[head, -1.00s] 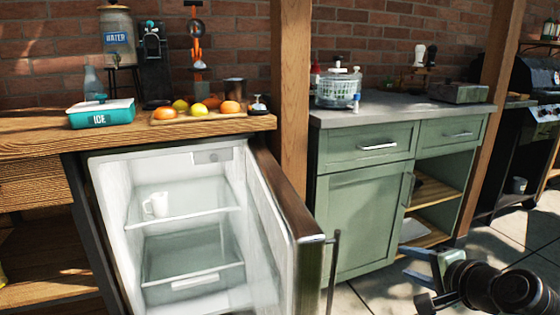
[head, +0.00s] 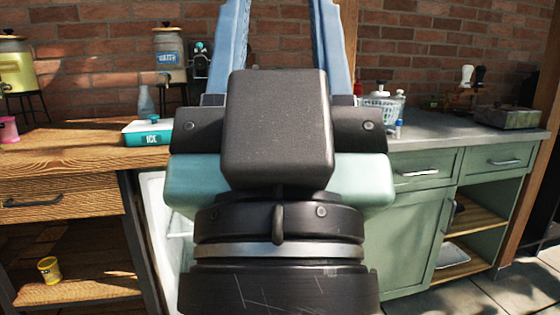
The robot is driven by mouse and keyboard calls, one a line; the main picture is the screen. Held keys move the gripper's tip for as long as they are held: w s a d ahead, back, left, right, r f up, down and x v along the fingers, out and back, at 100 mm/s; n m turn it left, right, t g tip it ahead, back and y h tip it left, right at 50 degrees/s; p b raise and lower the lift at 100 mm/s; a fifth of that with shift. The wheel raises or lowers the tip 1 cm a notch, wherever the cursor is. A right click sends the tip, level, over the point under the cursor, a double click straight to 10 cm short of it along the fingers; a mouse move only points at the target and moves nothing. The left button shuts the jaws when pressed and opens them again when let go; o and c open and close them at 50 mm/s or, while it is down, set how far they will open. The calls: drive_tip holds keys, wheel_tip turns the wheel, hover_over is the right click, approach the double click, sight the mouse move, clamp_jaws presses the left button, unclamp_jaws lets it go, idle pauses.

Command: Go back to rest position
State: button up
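My gripper (head: 281,15) fills the middle of the head view, upright and close to the camera. Its two blue fingers point up and stand apart, with brick wall showing between them and nothing held there. The fingertips run up to the top edge of the picture. The gripper body hides most of the open fridge (head: 156,225); only a strip of its white left side shows. The inside of the fridge and its door are hidden.
A wooden counter (head: 60,155) on the left carries a teal ICE box (head: 148,132) and a water dispenser (head: 170,52). A yellow cup (head: 49,269) sits on the shelf below. A green cabinet (head: 415,235) stands on the right, its grey top holding a basket (head: 380,108).

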wheel_tip(320, 180, up, 34)
drive_tip(key=p, duration=3.1)
drive_tip(key=shift+f, duration=0.25)
drive_tip(key=shift+o, duration=0.4)
drive_tip(key=shift+w+f, duration=0.1)
